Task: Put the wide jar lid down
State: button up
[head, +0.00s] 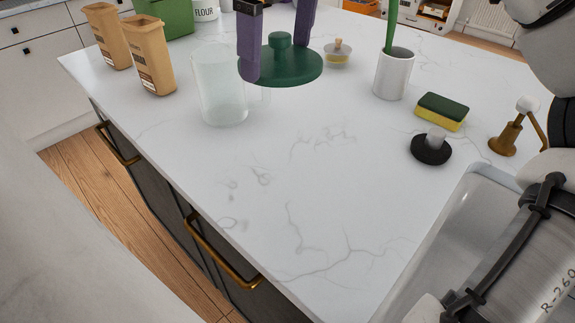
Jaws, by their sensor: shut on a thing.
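The wide jar lid is a dark green disc (300,72) with a round knob on top, in the upper middle of the head view. My gripper (276,57) has two purple fingers and is shut on the lid. One finger stands at the lid's near left side; the other is beyond the knob, its tip hidden. The lid looks roughly level, knob up. Whether its underside touches the counter or hangs just above it, I cannot tell. A clear, open-topped jug or jar (220,90) stands on the counter just left of the lid.
Tan packets (148,58), a green box (165,15) and a flour canister (205,10) stand at the back left. A small wooden-knobbed lid (338,52), white mug (394,75), sponge (442,112) and black-based knobbed item (431,149) are right. The white counter's (270,190) front middle is clear.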

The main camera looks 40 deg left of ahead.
aim_at(280, 173)
notch_tip(280, 173, down, 19)
jog(key=shift+r+b, duration=0.2)
jog(key=shift+b, duration=0.45)
jog(key=o, duration=0.5)
jog(key=shift+f, duration=0.1)
jog(key=shift+o, duration=1)
jog(key=shift+r, duration=0.4)
notch_tip(280, 173, up, 12)
jog(key=d, duration=0.1)
jog(key=shift+d+f+p, duration=0.2)
jog(key=shift+p, duration=0.1)
